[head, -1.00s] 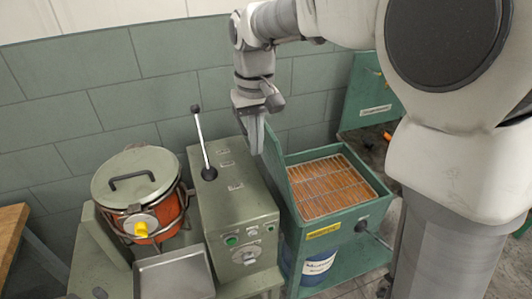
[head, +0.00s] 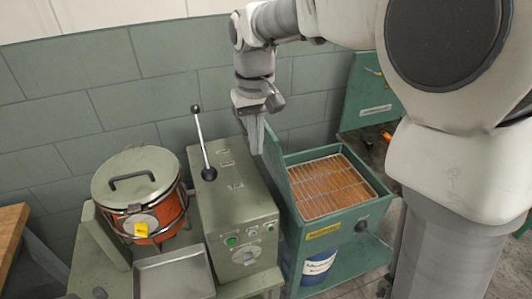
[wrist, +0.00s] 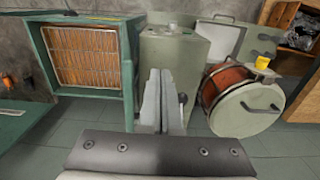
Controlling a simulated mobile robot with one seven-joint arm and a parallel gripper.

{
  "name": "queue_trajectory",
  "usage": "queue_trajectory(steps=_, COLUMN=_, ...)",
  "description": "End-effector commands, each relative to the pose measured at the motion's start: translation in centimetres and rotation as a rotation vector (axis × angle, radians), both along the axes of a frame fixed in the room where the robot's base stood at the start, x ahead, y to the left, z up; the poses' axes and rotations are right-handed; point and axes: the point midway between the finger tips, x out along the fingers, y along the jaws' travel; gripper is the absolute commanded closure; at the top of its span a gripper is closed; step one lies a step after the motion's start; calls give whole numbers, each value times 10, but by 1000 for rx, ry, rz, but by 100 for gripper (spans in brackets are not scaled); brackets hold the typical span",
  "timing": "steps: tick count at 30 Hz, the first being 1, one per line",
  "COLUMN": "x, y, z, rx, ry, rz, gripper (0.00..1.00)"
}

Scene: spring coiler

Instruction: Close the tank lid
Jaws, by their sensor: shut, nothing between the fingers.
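The green tank (head: 325,232) stands right of centre in the head view, with a wire rack (head: 328,187) over an orange-brown inside. Its lid (head: 279,172) is open, a thin green panel standing up along the tank's left side. In the wrist view the lid (wrist: 127,72) shows nearly edge-on, beside the rack. My gripper (head: 258,150) is shut and empty, pointing down at the lid's upper edge, on its outer side. In the wrist view my gripper (wrist: 163,128) lies just right of the lid; whether they touch I cannot tell.
A grey-green machine box (head: 237,205) with an upright lever (head: 202,140) stands close left of the tank. Further left are a round orange drum (head: 170,215) with a handled cover and a metal tray (head: 174,276). A tiled wall runs behind.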

Motion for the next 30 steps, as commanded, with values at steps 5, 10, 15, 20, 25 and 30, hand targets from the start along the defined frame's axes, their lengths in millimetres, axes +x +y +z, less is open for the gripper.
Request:
queue_trajectory(steps=5, x=0, y=0, z=-7, rx=0, ry=1, rz=0, gripper=100)
queue_trajectory(steps=10, x=0, y=0, z=-16, rx=0, ry=1, rz=0, gripper=100)
queue_trajectory(steps=15, x=0, y=0, z=-25, rx=0, ry=0, rz=0, gripper=100)
queue_trajectory(steps=20, x=0, y=0, z=-32, rx=0, ry=0, rz=0, gripper=100)
queue_trajectory(steps=25, x=0, y=0, z=-34, rx=0, ry=0, rz=0, gripper=100)
queue_trajectory(steps=30, x=0, y=0, z=-34, rx=0, ry=0, rz=0, gripper=100)
